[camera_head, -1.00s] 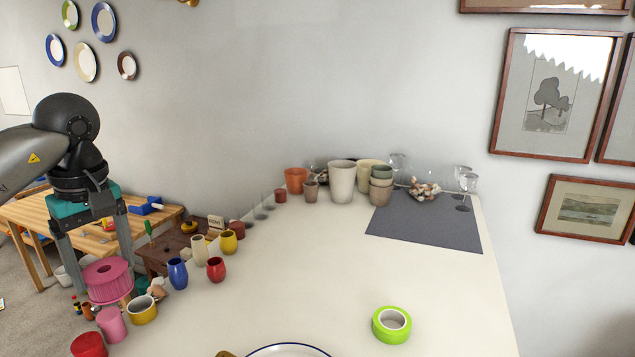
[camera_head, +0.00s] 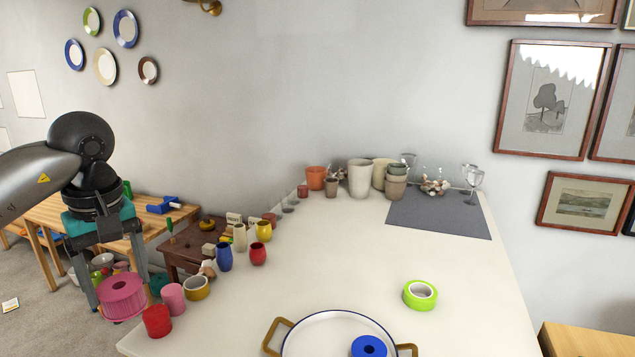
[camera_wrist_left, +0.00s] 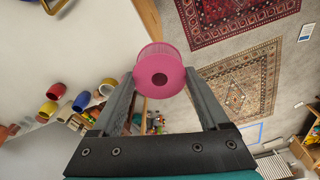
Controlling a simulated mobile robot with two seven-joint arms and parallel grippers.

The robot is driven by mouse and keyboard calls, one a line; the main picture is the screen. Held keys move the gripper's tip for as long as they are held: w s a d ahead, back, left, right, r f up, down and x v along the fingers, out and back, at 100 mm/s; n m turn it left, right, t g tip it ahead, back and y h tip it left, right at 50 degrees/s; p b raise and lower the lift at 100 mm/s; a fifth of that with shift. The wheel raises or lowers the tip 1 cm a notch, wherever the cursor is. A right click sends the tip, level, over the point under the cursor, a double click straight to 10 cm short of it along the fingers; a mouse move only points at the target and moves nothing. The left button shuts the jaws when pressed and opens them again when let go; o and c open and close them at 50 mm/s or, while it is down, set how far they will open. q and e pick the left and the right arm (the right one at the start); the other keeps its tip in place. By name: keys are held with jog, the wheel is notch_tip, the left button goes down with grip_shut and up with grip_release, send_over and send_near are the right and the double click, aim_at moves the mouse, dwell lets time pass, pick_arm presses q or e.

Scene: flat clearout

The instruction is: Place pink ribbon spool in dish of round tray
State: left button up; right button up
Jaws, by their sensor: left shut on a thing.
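The pink ribbon spool (camera_head: 122,298) is held between the fingers of my left gripper (camera_head: 114,284) at the left of the head view, by the table's left edge. In the left wrist view the spool (camera_wrist_left: 160,58) sits between the two fingertips, its dark centre hole facing the camera. The round tray (camera_head: 318,322), white with a blue rim and brown handles, is at the bottom of the head view, partly cut off. A blue ring-shaped spool (camera_head: 369,346) is in the tray. My right gripper does not show.
A green tape roll (camera_head: 420,294) lies right of the tray. Red, pink, blue and yellow cups line the table's left edge, including a red cup (camera_head: 157,321) near the held spool. Pots and glasses stand at the back by a grey mat (camera_head: 440,212). The table's middle is clear.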

aim_at(142, 292)
pick_arm(q)
jog(key=d, duration=0.1)
jog(key=d+f+m, duration=0.2)
jog(key=shift+d, duration=0.4)
jog(key=s+d+f+m+h, duration=0.1)
jog(key=s+d+f+m, duration=0.35)
jog(key=d, duration=0.25)
jog(key=s+d+f+m, duration=0.3)
jog(key=s+d+m, duration=0.2)
jog(key=d, duration=0.2)
notch_tip(142, 292, down, 19)
jog(key=b, duration=1.9)
jog(key=shift+w+a+r+n+t, duration=0.15)
jog(key=shift+w+a+n+t, duration=0.15)
jog(key=shift+w+n, duration=0.1)
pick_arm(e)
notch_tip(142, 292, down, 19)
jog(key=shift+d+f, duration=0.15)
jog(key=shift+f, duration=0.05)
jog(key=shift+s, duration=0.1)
